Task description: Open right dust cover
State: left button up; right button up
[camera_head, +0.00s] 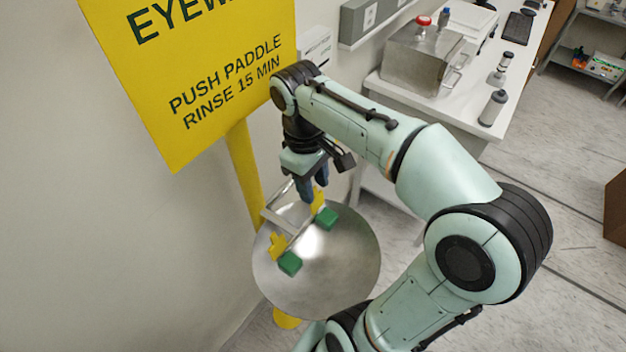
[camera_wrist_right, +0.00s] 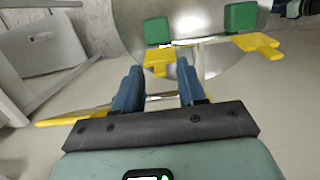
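The eyewash bowl (camera_head: 345,265) is a round steel dish with two green dust covers, each beside a yellow piece. The right green cover (camera_head: 326,218) has its yellow piece (camera_head: 318,199) just under my right gripper (camera_head: 317,192). In the right wrist view, that green cover (camera_wrist_right: 157,31) and yellow piece (camera_wrist_right: 157,61) lie just ahead of the fingertips. The two fingers are apart, and the yellow piece is in line with the gap; contact is unclear. The left green cover (camera_head: 290,263) and its yellow piece (camera_head: 277,246) are farther away. My left gripper is not in view.
A yellow eyewash sign (camera_head: 205,75) on a yellow post (camera_head: 245,175) stands close left of my right arm, near the wall. A white bench (camera_head: 480,105) with a metal box (camera_head: 422,58) and bottles is behind. Floor right of the arm is clear.

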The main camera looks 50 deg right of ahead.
notch_tip(320, 180, up, 13)
jog(key=w, duration=0.1)
jog(key=shift+w+r, duration=0.15)
jog(key=shift+w, duration=0.25)
dwell(0.8)
